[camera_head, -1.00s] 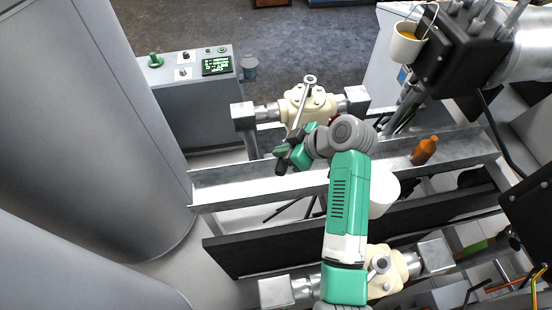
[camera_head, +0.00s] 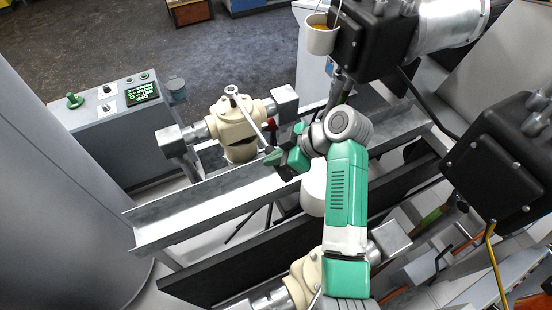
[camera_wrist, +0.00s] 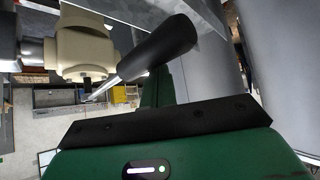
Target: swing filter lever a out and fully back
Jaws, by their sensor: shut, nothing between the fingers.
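A cream filter housing (camera_head: 236,122) sits on a pipe beyond the grey rail. Its silver lever (camera_head: 252,115) runs from the top pivot down and right to my green gripper (camera_head: 278,157), which hides part of the handle end. In the wrist view, the lever's black handle (camera_wrist: 158,50) crosses close in front of the dark front edge of my gripper, and the cream housing (camera_wrist: 85,45) is at upper left. My gripper is shut with nothing between its fingers, beside the handle. I cannot tell whether they touch. A second cream housing (camera_head: 304,275) is partly hidden behind my arm.
A grey rail (camera_head: 190,210) runs between my arm and the housing. A control box (camera_head: 115,125) stands at left. A white cup (camera_head: 321,38) hangs by a black block (camera_head: 368,45) at upper right. A large grey drum (camera_head: 60,220) fills the left side.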

